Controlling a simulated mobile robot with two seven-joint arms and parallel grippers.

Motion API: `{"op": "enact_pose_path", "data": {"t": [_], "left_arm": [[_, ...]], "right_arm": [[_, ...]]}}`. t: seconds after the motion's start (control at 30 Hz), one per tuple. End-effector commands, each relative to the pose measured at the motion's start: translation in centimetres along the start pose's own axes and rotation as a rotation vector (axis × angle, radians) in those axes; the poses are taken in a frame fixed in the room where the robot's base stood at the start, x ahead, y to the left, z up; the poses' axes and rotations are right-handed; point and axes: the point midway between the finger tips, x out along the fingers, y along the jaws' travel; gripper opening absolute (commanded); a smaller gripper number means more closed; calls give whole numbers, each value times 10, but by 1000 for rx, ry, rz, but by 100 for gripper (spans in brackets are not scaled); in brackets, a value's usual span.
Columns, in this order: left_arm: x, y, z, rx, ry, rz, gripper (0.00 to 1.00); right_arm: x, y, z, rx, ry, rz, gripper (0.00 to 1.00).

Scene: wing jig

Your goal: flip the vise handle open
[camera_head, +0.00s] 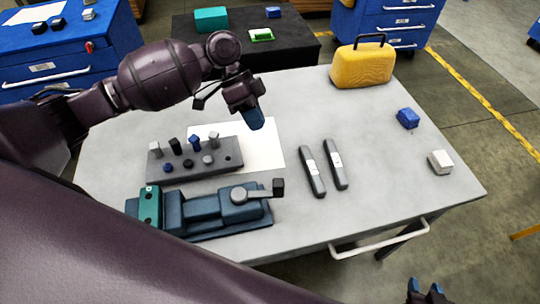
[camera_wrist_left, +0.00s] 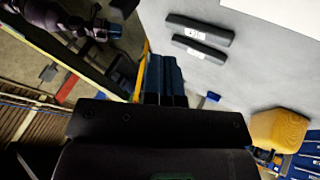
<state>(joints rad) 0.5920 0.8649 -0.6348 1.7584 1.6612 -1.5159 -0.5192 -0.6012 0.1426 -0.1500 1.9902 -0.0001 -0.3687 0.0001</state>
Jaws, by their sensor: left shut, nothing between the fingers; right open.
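The blue vise (camera_head: 178,210) with a teal jaw end sits at the front left of the table. Its handle (camera_head: 260,191) is a short grey bar running right from a round grey pivot to a black knob (camera_head: 278,188). My left gripper (camera_head: 256,119) is above the white sheet, behind the vise and clear of the handle. Its blue fingers are together and empty, as the left wrist view also shows (camera_wrist_left: 162,78). The vise is not in the left wrist view. My right gripper (camera_head: 426,290) is open and empty at the bottom right, off the table's front edge.
A grey peg block (camera_head: 190,170) with several pegs stands behind the vise. Two dark bars (camera_head: 312,172) (camera_head: 335,165) lie to its right. A yellow case (camera_head: 361,66), blue block (camera_head: 408,118) and white block (camera_head: 440,162) are farther right. Table (camera_head: 385,205) is clear between.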

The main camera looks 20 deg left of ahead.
Motion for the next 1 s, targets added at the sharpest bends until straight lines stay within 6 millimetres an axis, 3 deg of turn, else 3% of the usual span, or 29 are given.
{"op": "enact_pose_path", "data": {"t": [0.17, 0.63, 0.8, 1.0], "left_arm": [[18, 0, 0, 0, 0, 2, 0], [99, 1, 0, -1, 1, 3, 0], [109, 22, 0, 1, 0, 1, 0], [116, 34, 0, 0, 0, 1, 0]], "right_arm": [[0, 0, -1, 0, 1, 0, 43], [-1, 0, -3, 1, 3, 0, 43], [-5, 0, -11, 1, 6, 0, 43], [-6, 1, -14, 1, 7, 0, 43]]}}
